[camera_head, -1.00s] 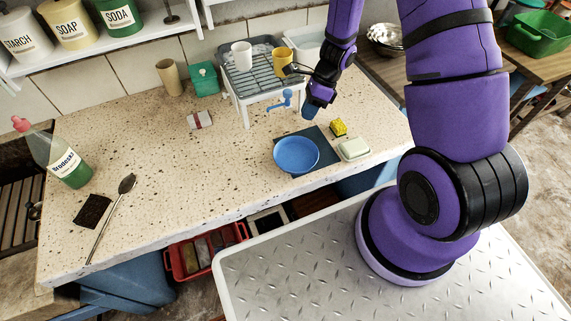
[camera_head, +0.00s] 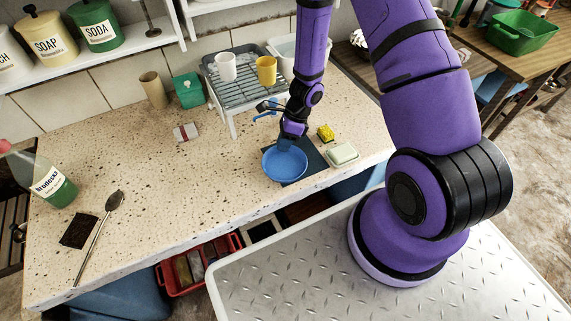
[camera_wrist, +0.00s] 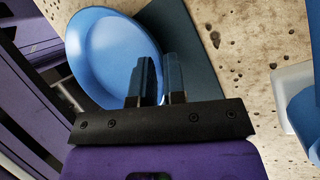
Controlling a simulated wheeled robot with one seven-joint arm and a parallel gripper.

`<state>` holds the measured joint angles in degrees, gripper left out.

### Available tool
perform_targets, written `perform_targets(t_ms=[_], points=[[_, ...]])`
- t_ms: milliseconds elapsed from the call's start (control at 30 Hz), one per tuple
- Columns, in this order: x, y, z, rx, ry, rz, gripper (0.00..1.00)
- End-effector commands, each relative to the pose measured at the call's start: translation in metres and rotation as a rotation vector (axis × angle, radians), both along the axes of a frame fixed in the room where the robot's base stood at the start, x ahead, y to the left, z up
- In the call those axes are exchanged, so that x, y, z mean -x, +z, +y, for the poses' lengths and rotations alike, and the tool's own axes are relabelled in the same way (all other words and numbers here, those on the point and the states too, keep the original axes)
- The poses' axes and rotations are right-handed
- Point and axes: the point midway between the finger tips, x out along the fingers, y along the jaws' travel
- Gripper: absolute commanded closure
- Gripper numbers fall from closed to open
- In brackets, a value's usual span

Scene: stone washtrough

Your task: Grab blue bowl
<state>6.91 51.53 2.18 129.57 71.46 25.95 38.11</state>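The blue bowl (camera_head: 284,164) sits on a dark mat (camera_head: 313,157) near the counter's front edge. My gripper (camera_head: 290,137) reaches down to the bowl's far rim. In the wrist view the bowl (camera_wrist: 108,55) fills the upper left. There my gripper's two dark fingers (camera_wrist: 160,78) are at the bowl's right rim, one over the bowl side and one over the mat side. Only a narrow gap shows between them, and I cannot tell whether they press on the rim.
A yellow sponge (camera_head: 326,133) and a pale soap dish (camera_head: 342,154) lie right of the bowl. A dish rack (camera_head: 222,100) with a white mug (camera_head: 226,67) and a yellow mug (camera_head: 266,71) stands behind. The counter left of the bowl is largely clear.

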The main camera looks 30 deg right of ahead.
Motion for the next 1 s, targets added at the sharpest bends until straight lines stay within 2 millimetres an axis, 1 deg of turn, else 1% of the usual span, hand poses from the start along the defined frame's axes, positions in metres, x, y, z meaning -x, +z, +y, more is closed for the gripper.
perform_targets(t_ms=[67, 100, 133, 167, 500, 667, 867, 1000], points=[[0.0, 0.0, 0.0, 0.0, 0.0, 0.0, 0.89], [0.0, 0.0, 0.0, 0.0, 0.0, 0.0, 0.91], [0.0, 0.0, 0.0, 0.0, 0.0, 0.0, 0.98], [0.0, 0.0, 0.0, 0.0, 0.0, 0.0, 1.0], [0.0, 0.001, 0.0, 0.0, 0.001, 0.0, 1.0], [-0.001, 0.006, 0.0, 0.0, 0.001, -0.002, 1.0], [0.0, 0.023, 0.0, 0.0, 0.002, -0.002, 1.0], [-0.001, 0.042, 0.0, 0.001, 0.003, -0.005, 1.0]])
